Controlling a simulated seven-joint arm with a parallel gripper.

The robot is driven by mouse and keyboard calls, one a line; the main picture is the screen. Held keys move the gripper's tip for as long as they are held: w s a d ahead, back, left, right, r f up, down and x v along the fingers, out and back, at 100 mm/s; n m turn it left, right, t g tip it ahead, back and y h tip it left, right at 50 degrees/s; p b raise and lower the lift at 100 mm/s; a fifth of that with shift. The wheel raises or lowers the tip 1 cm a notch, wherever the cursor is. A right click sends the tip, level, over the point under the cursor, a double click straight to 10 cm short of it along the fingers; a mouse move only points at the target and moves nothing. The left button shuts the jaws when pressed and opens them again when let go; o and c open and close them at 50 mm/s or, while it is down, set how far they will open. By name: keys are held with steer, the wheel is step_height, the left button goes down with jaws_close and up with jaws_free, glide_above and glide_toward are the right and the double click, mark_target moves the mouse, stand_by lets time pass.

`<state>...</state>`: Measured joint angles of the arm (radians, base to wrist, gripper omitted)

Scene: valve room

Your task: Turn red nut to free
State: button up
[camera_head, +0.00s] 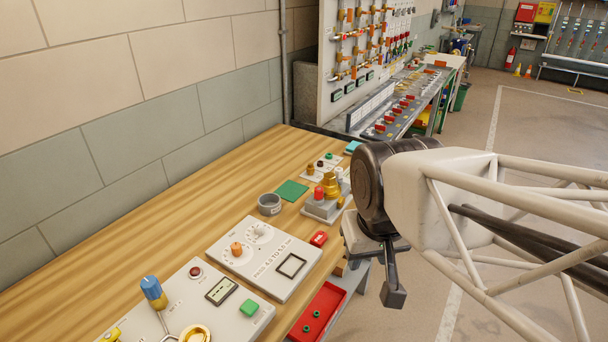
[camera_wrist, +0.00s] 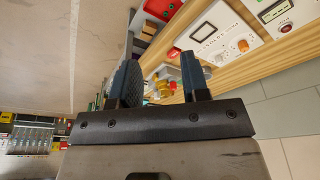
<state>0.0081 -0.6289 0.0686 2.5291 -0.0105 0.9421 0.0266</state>
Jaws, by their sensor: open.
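A small red part (camera_head: 319,193), which looks like the red nut, stands on a grey block (camera_head: 322,209) beside a brass fitting (camera_head: 330,184) near the right edge of the wooden bench. It is too small to make out its shape or turn position. In the wrist view the brass fitting (camera_wrist: 163,90) shows between my fingers, in the distance, with a small red spot (camera_wrist: 173,86) beside it. My gripper (camera_wrist: 160,78) is open and empty. In the head view my gripper (camera_head: 393,290) hangs off the bench's right edge, to the right of the block and apart from it.
The bench (camera_head: 130,230) carries a panel with an orange knob (camera_head: 237,248), a grey ring (camera_head: 269,204), a green pad (camera_head: 291,190) and a small red box (camera_head: 319,238). A red tray (camera_head: 318,311) sits lower at the bench's right side. The floor (camera_head: 545,130) to the right is open.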

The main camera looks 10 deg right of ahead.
steer(key=w, duration=0.1)
steer(key=m+g, duration=0.3)
steer(key=m, duration=1.4)
glide_above(319, 189)
steer(key=f, duration=0.7)
steer(key=shift+s, duration=0.4)
steer(key=shift+w+f+m, duration=0.25)
steer(key=shift+w+m, duration=0.05)
steer(key=shift+w, duration=0.15)
steer(key=shift+f, duration=0.15)
steer(key=shift+f, duration=3.75)
